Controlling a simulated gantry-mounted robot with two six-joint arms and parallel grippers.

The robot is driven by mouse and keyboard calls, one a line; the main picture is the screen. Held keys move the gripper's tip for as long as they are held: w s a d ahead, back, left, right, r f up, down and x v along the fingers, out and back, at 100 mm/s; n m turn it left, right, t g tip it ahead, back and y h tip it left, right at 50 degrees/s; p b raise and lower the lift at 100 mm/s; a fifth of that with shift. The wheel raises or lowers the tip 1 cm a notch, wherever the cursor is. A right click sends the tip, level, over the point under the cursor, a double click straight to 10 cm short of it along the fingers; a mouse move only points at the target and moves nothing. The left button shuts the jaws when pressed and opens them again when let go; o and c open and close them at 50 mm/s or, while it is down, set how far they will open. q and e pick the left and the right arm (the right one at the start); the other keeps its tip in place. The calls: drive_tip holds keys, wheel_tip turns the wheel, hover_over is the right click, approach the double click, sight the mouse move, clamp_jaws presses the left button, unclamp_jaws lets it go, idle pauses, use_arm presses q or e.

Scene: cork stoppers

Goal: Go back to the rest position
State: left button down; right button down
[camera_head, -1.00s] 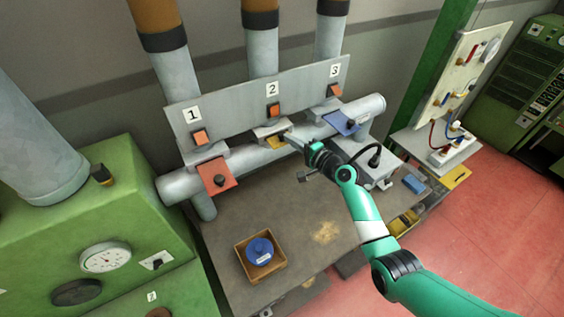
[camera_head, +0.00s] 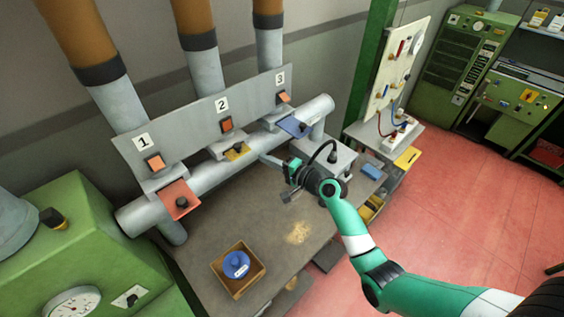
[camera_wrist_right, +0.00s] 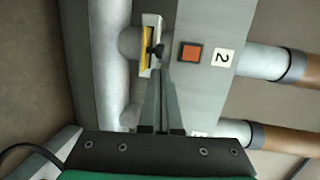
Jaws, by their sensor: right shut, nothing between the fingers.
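My right gripper (camera_head: 267,159) is shut and empty above the workbench, in front of the horizontal grey pipe. In the right wrist view, its closed fingers (camera_wrist_right: 159,96) point toward the yellow plate with a black knob (camera_wrist_right: 157,50). In the head view, the yellow plate (camera_head: 237,151) sits under the panel's number 2, to the left of the fingertips and apart from them. A red plate (camera_head: 180,201) is under number 1, and a blue plate (camera_head: 294,126) is under number 3. My left gripper is not in view.
A wooden box (camera_head: 222,267) holding a blue round object (camera_head: 236,264) stands on the bench (camera_head: 205,235). A green machine (camera_head: 75,240) is at left. A grey unit with a black cable (camera_head: 325,158) stands close behind my right gripper. The front middle of the bench is mostly clear.

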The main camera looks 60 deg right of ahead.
drive_tip(key=v, duration=0.5)
drive_tip(key=shift+s, duration=0.15)
drive_tip(key=shift+a, duration=0.1)
